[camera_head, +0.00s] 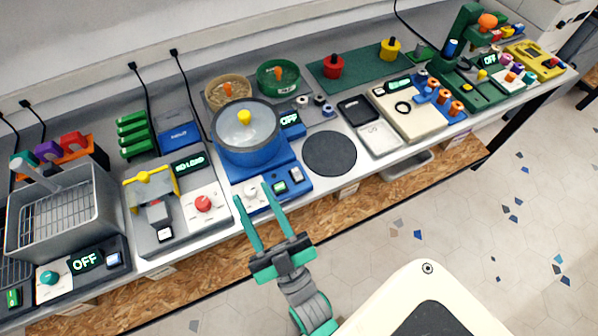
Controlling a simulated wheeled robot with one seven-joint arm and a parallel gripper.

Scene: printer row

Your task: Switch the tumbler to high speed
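What looks like the tumbler is a blue machine with a round blue bowl (245,158) under a clear lid with a yellow knob (244,117). A blue display box (291,121) behind it on the right reads OFF. Its blue base (262,173) carries a white dial (252,190) on a pale plate at the front, with two small buttons or switches (281,187) to the right. My gripper (253,194) is open, with its green fingers on either side of the dial. Whether they touch it cannot be told. The dial's markings are too small to read.
Farther left is a wire-basket bath (62,215) reading OFF. A dark round mat (329,153) lies right of the tumbler. The floor in front is clear.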

